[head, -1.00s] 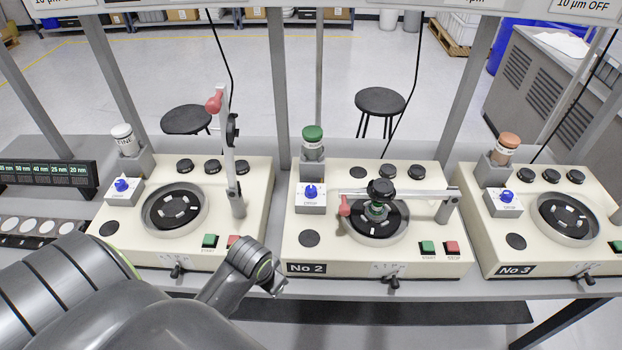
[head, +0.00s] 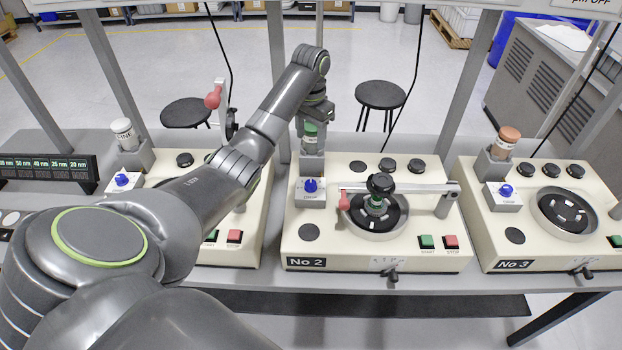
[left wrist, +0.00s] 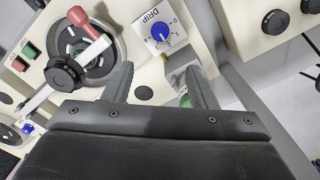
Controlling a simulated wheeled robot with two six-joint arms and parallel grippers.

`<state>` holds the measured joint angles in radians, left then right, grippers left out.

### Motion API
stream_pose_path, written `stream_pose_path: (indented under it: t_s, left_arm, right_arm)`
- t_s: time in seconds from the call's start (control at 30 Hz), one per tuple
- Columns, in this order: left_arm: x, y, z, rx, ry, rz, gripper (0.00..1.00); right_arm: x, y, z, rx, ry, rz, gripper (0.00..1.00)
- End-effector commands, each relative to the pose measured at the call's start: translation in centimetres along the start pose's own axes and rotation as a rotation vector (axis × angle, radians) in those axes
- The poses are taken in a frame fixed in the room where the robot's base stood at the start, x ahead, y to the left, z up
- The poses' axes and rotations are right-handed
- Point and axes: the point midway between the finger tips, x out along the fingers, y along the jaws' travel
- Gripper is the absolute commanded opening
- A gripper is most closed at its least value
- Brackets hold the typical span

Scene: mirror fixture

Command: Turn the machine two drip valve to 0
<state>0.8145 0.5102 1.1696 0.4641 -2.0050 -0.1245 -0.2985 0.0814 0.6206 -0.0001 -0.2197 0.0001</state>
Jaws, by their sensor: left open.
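The machine two drip valve is a blue knob (head: 310,185) on a white box, left of the machine's round bowl, beneath the green-capped bottle. In the left wrist view the blue knob (left wrist: 160,32) sits on a white plate marked DRIP with a printed scale; its exact setting is too small to read. My right gripper is out of view.
Machine two's lever arm with a red handle (head: 344,200) lies across its bowl (head: 377,228). My left arm passes over machine one, whose raised lever has a red handle (head: 213,98). Machine three (head: 540,245) stands to the right. Grey frame posts rise behind the machines.

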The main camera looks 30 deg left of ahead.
Motion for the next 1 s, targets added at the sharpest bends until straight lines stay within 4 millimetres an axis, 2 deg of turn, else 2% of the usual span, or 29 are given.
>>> stream_pose_path:
  t_s: [0.1, 0.27, 0.67, 0.8, 0.83, 0.87, 1.0]
  left_arm:
    - [-0.3, -0.1, -0.3, -0.002, -0.003, 0.006, 0.52]
    - [1.0, -0.1, -0.3, -0.002, -0.003, 0.006, 0.52]
    - [5.7, -0.1, -0.3, -0.002, -0.002, 0.005, 0.52]
    - [8.6, 0.0, -0.2, -0.002, -0.005, 0.007, 0.52]
    - [9.2, 0.0, -0.2, -0.002, -0.006, 0.007, 0.52]
    - [9.2, 0.0, -0.2, -0.003, -0.006, 0.008, 0.52]
    - [12.1, 0.0, -0.2, -0.003, -0.006, 0.008, 0.52]
  right_arm:
    - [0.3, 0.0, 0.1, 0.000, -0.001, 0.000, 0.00]
    - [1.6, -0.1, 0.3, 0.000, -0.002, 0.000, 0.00]
    - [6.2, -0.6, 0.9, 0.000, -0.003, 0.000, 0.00]
    - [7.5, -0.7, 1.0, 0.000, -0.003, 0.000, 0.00]
    - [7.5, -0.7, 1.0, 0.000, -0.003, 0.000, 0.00]
    - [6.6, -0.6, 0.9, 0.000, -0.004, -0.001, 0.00]
    - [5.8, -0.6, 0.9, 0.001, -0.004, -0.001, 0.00]
